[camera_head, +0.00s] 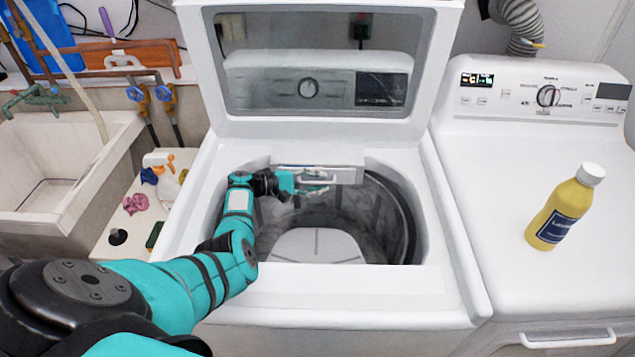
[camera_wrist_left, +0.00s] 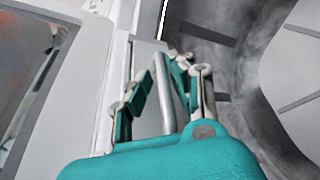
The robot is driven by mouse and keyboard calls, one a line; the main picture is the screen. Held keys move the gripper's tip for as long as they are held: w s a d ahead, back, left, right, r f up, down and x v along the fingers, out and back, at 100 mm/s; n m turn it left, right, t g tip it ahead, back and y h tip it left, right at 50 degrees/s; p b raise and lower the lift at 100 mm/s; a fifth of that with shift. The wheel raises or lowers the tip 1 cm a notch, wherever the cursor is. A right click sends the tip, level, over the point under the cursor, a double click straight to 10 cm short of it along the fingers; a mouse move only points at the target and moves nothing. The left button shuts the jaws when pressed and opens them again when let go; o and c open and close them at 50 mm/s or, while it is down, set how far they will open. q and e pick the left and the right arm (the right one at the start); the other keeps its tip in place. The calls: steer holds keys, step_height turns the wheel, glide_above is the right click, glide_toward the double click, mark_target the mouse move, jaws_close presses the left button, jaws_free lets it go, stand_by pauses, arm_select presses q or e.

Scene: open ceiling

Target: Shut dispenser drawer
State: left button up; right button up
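The white dispenser drawer (camera_head: 345,174) is at the back rim of the open top-load washer's tub, under the raised lid. Its front juts over the tub; how far it is pulled out is hard to judge. My left gripper (camera_head: 318,182) reaches in from the left and is at the drawer's front. In the left wrist view, the drawer's grey bar handle (camera_wrist_left: 163,92) stands between the two fingers of the left gripper (camera_wrist_left: 163,85). The fingers are apart, with gaps beside the bar; contact is unclear. My right gripper is not in view.
The washer's glass lid (camera_head: 315,60) stands open behind the tub (camera_head: 390,215). A dryer (camera_head: 500,190) with a yellow bottle (camera_head: 562,212) on top stands at right. A sink (camera_head: 65,165) and small items on a low surface are at left.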

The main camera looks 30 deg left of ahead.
arm_select(q)
steer(key=v, duration=0.7)
steer(key=shift+s+a, duration=0.15)
steer(key=shift+s, duration=0.05)
stand_by(0.4)
